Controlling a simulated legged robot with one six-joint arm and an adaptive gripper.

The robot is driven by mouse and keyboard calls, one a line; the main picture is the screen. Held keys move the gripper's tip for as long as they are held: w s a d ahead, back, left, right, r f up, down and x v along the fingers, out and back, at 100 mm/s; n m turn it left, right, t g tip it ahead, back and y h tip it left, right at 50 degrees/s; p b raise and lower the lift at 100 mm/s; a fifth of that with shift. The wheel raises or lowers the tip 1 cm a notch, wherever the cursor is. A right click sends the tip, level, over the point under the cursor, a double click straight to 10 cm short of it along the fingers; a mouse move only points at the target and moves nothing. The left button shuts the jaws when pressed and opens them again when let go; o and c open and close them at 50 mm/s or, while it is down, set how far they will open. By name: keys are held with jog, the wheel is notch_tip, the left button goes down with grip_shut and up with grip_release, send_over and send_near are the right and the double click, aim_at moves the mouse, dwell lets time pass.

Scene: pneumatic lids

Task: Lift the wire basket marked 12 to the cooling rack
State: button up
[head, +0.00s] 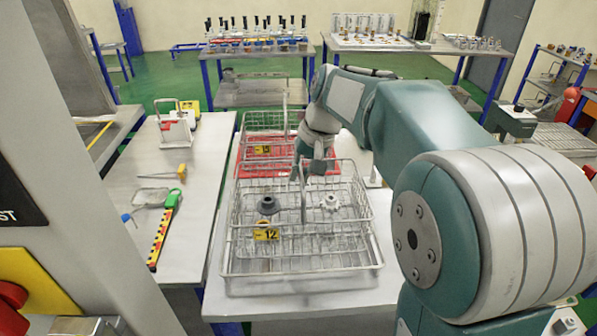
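The wire basket marked 12 (232,245) stands on the near table, with a yellow tag reading 12 (266,234) inside its front part. It holds a dark ring-shaped part (267,205), a pale gear-like part (330,202) and other small pieces. My gripper (314,170) is at the basket's far side, close to its upright handle (300,185). I cannot tell whether it touches the handle, and its fingers are too small and dark to read as open or shut. I cannot pick out a cooling rack with certainty.
A second wire basket (262,122) stands behind on a red surface (250,181). The left bench holds a green-and-yellow level (164,230), a screwdriver (165,173) and a white stand (177,132). My arm covers the right side.

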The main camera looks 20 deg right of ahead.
jog(key=o, duration=0.3)
jog(key=shift+d+f, duration=0.1)
jog(key=shift+f, duration=0.05)
jog(key=shift+d, duration=0.1)
jog(key=w+a+r+v, duration=0.1)
jog(key=a+v, duration=0.2)
jog(key=v, duration=2)
jog(key=shift+w+r, duration=0.2)
jog(key=shift+r, duration=0.05)
